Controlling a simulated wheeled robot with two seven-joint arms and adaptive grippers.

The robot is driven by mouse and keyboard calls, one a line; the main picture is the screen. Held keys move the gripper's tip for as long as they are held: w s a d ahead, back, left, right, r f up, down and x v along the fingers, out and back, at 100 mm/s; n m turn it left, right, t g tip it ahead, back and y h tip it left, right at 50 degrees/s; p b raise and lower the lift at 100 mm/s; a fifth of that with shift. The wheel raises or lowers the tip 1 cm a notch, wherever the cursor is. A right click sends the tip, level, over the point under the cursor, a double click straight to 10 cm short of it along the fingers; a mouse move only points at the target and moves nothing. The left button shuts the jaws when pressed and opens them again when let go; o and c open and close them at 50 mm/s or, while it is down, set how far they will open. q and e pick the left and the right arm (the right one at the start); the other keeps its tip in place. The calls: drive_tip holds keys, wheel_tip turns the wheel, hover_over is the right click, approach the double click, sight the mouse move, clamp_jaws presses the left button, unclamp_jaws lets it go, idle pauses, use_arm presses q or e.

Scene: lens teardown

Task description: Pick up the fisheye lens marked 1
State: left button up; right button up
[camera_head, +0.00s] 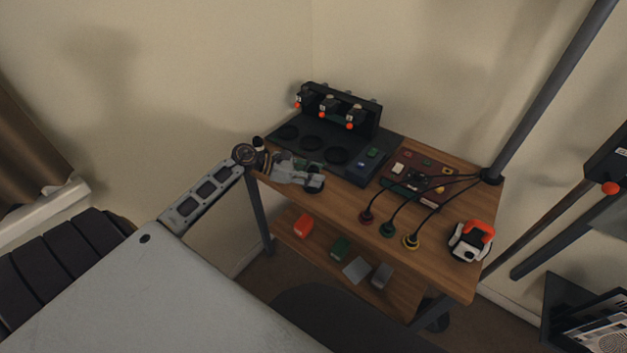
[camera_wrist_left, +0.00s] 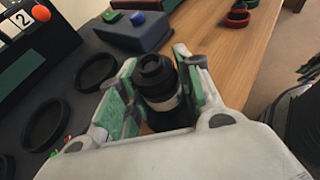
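No number shows on the lens. My right gripper is not in view.
A dark stand (camera_head: 345,112) with several orange knobs and a mat with round rings (camera_head: 285,132) is behind the gripper. A red-brown board (camera_head: 412,190), coloured cable ends (camera_head: 387,230) and an orange-and-white device (camera_head: 467,244) lie to the right. A lower shelf (camera_head: 330,272) holds small blocks.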

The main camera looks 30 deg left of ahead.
use_arm(q)
drive_tip(key=shift+s+f, duration=0.1)
drive_tip(key=shift+f, duration=0.05)
drive_tip(key=shift+c, duration=1.6)
